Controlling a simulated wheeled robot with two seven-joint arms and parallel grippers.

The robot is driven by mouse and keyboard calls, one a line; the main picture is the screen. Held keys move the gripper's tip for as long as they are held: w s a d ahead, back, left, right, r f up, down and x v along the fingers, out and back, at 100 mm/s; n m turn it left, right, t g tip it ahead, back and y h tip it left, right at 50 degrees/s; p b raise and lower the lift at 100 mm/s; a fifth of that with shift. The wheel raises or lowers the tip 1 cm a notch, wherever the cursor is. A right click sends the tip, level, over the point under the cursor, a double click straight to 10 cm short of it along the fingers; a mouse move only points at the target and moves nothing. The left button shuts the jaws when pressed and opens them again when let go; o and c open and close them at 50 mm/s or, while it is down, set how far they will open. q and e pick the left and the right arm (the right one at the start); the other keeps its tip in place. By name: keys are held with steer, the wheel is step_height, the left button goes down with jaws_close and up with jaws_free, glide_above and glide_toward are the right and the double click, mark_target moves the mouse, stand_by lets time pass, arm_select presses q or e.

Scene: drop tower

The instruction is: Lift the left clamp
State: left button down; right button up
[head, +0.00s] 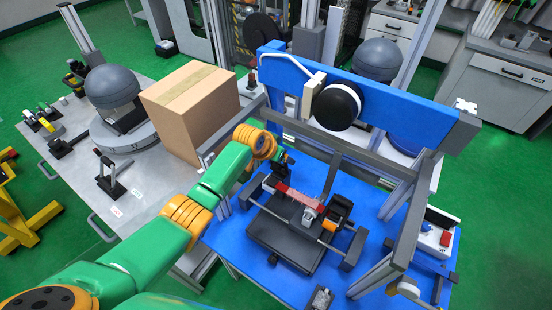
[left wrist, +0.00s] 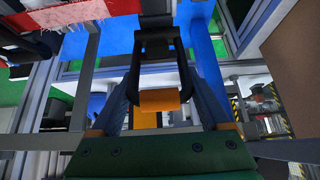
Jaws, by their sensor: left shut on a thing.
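The left clamp (head: 283,168) is a dark clamp at the left end of the fixture, partly hidden by my left gripper (head: 277,156). In the left wrist view, its orange handle bar (left wrist: 158,101) in a black frame sits between the fingers of my left gripper (left wrist: 160,105), which is shut on it. The right clamp (head: 338,210), black with an orange handle, stands at the other end. A red-and-white specimen (head: 297,195) lies between the clamps; it also shows in the left wrist view (left wrist: 65,15). My right gripper is not in view.
The blue drop-tower frame (head: 400,105) with its black round striker (head: 336,106) stands above and behind the fixture, with grey posts at the right. A cardboard box (head: 190,115) stands left of my arm on a grey table (head: 150,185). A control box (head: 437,238) sits at the right.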

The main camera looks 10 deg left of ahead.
arm_select(q)
steer(key=shift+w+d+f+b, duration=0.1)
steer(key=shift+w+d+b, duration=0.15)
steer(key=shift+w+b, duration=0.3)
steer(key=shift+w+d+b, duration=0.2)
steer(key=shift+w+b, duration=0.25)
steer(key=shift+b, duration=0.05)
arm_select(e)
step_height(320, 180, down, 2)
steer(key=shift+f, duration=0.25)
arm_select(q)
steer(key=shift+s+f, duration=0.15)
steer(key=shift+f, duration=0.05)
steer(key=shift+c, duration=0.3)
jaws_free()
steer(key=shift+w+d+f, duration=0.15)
steer(key=shift+w, duration=0.4)
steer(key=shift+p+v, duration=1.05)
steer(key=shift+v, duration=2.5)
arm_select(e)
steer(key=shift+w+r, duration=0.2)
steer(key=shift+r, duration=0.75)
